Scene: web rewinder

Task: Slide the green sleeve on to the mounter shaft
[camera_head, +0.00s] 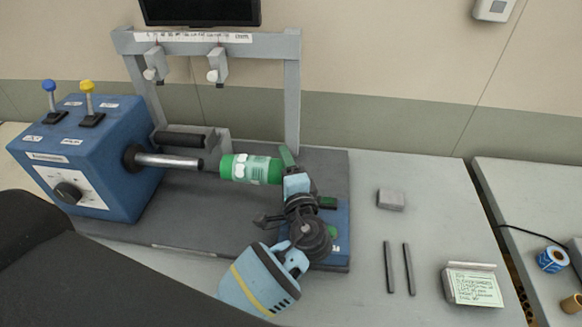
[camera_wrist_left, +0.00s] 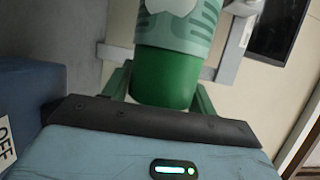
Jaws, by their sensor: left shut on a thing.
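The green sleeve (camera_head: 250,168) lies level in the head view, with a pale printed band around it. My left gripper (camera_head: 284,168) is shut on its right end. The sleeve also shows in the left wrist view (camera_wrist_left: 165,78), between the green fingers of my left gripper (camera_wrist_left: 160,90). The mounter shaft (camera_head: 170,161) is a grey metal rod that sticks out to the right from the blue machine box. The sleeve's left end is a short gap away from the shaft's tip and roughly in line with it. My right gripper is in neither view.
The blue machine box (camera_head: 88,155) carries a blue lever, a yellow lever and a black knob. A grey frame (camera_head: 291,95) stands behind the sleeve. A grey block (camera_head: 391,199), two dark rods and a label holder (camera_head: 472,285) lie on the table at the right.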

